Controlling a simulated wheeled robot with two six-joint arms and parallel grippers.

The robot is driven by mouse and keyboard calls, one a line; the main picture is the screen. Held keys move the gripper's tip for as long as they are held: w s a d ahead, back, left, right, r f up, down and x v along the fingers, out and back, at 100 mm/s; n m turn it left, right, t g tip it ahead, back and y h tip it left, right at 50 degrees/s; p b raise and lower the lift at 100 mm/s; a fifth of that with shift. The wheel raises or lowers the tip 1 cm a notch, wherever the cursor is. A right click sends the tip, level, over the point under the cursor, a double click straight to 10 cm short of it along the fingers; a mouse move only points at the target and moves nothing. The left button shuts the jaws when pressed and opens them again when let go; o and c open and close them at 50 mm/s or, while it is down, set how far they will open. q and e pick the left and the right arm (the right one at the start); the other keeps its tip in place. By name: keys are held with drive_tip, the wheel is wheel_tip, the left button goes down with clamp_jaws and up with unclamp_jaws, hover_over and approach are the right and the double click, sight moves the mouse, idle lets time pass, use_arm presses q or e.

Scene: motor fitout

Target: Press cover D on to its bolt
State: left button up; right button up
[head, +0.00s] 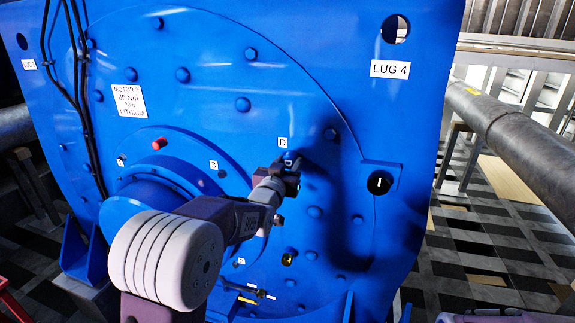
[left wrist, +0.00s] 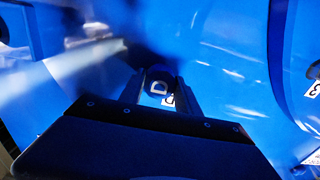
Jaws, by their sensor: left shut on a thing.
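Cover D is a small dark blue cap marked with a white D. It shows between the fingertips in the left wrist view (left wrist: 158,87). My left gripper (head: 292,166) is shut on the cover and is up against the blue motor face (head: 215,95), just below the printed label D (head: 283,142). The fingers hide most of the cover in the head view. The bolt behind it is hidden, and I cannot tell whether the cover touches it. My right gripper is out of view.
A red cap (head: 159,143) sits on the motor face at the left. Several blue bolt heads dot the plate. A black knob (head: 379,183) is at its right, below the LUG 4 label (head: 390,69). Black cables (head: 75,60) run down the left. A grey pipe (head: 510,120) runs at the right.

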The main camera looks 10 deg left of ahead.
use_arm(q)
drive_tip(key=shift+w, duration=0.3)
drive_tip(key=o, duration=1.4)
drive_tip(key=s+b, duration=0.2)
drive_tip(key=s, duration=0.7)
drive_tip(key=shift+a+b, duration=0.15)
drive_tip(key=shift+b, duration=0.2)
